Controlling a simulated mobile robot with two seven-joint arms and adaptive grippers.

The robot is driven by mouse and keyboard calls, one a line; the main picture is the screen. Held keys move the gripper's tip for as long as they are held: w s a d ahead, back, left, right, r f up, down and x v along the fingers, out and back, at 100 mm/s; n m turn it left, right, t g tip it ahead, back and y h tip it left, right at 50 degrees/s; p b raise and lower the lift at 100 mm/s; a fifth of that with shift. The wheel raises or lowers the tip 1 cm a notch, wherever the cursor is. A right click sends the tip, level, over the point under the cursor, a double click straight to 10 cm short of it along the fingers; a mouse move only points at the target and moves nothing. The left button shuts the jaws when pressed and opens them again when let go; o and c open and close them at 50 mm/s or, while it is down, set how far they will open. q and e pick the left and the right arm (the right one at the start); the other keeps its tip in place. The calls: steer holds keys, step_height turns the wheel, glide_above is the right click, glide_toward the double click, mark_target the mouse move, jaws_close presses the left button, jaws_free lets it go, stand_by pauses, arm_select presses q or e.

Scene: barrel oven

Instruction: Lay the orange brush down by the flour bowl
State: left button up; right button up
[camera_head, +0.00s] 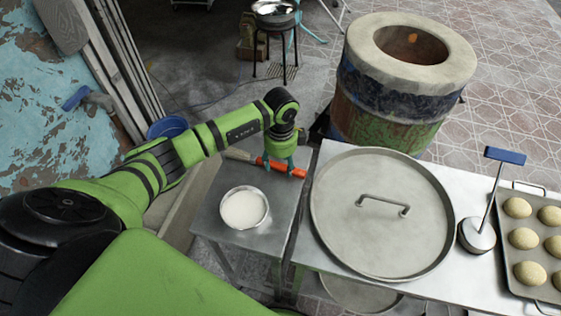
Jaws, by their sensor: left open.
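The orange brush (283,168) has an orange handle and a pale bristle end pointing left. It appears to lie on the small metal table, just behind the flour bowl (244,208) and apart from it. The bowl is round and metal, with white flour inside. My left gripper (279,161) is right at the brush handle, pointing down from above, with its fingers open around or beside it. Whether the fingers touch the handle is hard to tell. My right gripper is not in view.
The small metal table (213,221) adjoins a longer table with a large round lid (340,228). Further right are a blue-handled tool (477,236) and a tray (517,283) of dough balls. The barrel oven (384,125) stands behind.

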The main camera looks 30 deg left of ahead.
arm_select(q)
step_height(320, 180, up, 12)
steer(key=b, duration=0.2)
steer(key=shift+b, duration=0.35)
